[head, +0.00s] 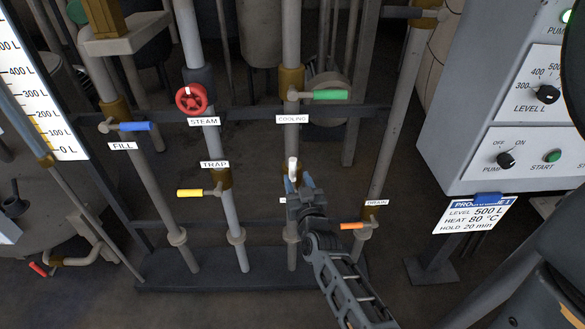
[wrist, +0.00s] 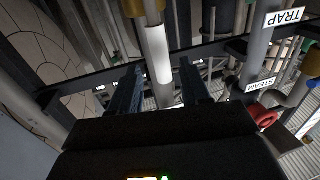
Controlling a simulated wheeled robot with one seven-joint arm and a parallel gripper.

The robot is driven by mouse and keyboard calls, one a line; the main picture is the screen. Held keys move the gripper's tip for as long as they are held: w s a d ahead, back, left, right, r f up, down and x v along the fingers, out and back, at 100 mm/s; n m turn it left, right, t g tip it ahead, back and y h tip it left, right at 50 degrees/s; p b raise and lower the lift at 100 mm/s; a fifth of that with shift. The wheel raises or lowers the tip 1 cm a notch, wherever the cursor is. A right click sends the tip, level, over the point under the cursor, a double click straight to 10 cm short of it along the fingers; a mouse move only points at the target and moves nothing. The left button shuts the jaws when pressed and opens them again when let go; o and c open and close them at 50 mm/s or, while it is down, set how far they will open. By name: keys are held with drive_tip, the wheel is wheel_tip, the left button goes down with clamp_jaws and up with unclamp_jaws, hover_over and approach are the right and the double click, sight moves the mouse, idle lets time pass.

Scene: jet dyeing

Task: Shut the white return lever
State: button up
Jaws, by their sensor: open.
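The white return lever (head: 293,165) is on the pipe below the COOLING valve, on a brass valve body mostly hidden behind my gripper. Its handle appears roughly in line with the pipe. The white lever also shows in the wrist view (wrist: 158,60), in front of the pipe and between the finger directions. My gripper (head: 299,182) is open and empty, just in front of and below the handle in the head view. In the wrist view its two fingers (wrist: 160,76) stand either side of the lever, with visible gaps. I cannot see any contact.
Other valves stand close by: yellow TRAP lever (head: 190,193), green COOLING lever (head: 330,95), orange DRAIN lever (head: 351,226), blue FILL lever (head: 134,126) and red STEAM wheel (head: 191,99). A dark horizontal rail crosses the pipes. The control panel (head: 520,120) is at right.

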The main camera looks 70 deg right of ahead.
sight(294, 172)
drive_tip(key=shift+p+x, duration=0.3)
drive_tip(key=shift+x, duration=2.5)
drive_tip(key=shift+a, duration=0.1)
clamp_jaws()
